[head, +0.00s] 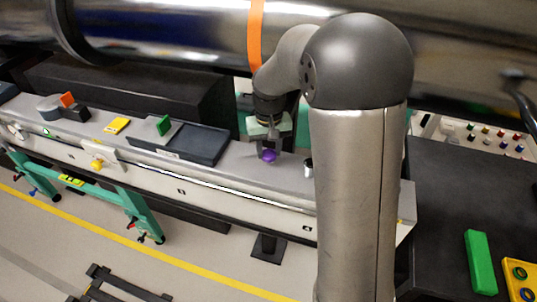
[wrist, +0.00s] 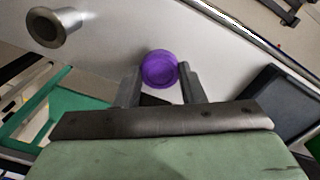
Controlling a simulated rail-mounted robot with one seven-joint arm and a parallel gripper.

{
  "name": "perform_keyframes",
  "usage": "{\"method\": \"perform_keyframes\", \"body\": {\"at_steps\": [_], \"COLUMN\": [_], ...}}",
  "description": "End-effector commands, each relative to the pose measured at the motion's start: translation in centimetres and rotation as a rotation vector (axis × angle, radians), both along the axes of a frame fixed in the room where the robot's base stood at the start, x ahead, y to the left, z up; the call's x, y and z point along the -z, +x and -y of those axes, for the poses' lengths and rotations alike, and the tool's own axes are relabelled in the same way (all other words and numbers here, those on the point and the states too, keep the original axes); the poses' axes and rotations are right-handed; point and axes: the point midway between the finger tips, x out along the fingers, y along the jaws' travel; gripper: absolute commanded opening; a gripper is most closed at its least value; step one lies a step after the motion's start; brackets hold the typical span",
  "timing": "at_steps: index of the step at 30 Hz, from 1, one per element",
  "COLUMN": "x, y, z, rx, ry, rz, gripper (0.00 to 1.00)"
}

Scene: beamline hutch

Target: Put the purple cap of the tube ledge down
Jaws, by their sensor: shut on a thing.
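The purple cap (head: 269,155) is at the tips of my gripper (head: 268,145), low over the grey ledge (head: 240,178). In the wrist view the round purple cap (wrist: 160,69) sits between the two dark fingers of my gripper (wrist: 158,82), which are shut on it. I cannot tell whether the cap touches the ledge surface. An upright metal tube (head: 308,168) with a dark top stands on the ledge to the right of the cap. It also shows in the wrist view as a metal cylinder (wrist: 58,27) at the upper left.
The large steel pipe (head: 190,35) runs behind and above. Bare ledge lies around the cap.

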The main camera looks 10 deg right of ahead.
Motion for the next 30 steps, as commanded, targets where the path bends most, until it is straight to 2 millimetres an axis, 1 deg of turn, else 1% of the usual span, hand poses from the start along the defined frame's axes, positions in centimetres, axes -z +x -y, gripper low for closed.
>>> {"method": "perform_keyframes", "body": {"at_steps": [1,6,14,18,19,21,30], "x": [0.6,3.0,3.3,3.7,3.6,3.6,3.3], "y": [0.2,0.1,0.1,0.1,0.1,0.1,0.1], "z": [-0.1,0.0,0.0,0.0,0.0,0.0,0.0], "rx": [-0.001,0.0,0.0,0.0,0.0,0.0,0.0], "ry": [0.0,0.0,0.0,0.0,0.0,0.0,0.0], "rz": [-0.003,-0.004,-0.001,-0.001,-0.001,-0.001,-0.001], "gripper": [0.09,0.09,0.09,0.09,0.41,0.58,0.58]}}
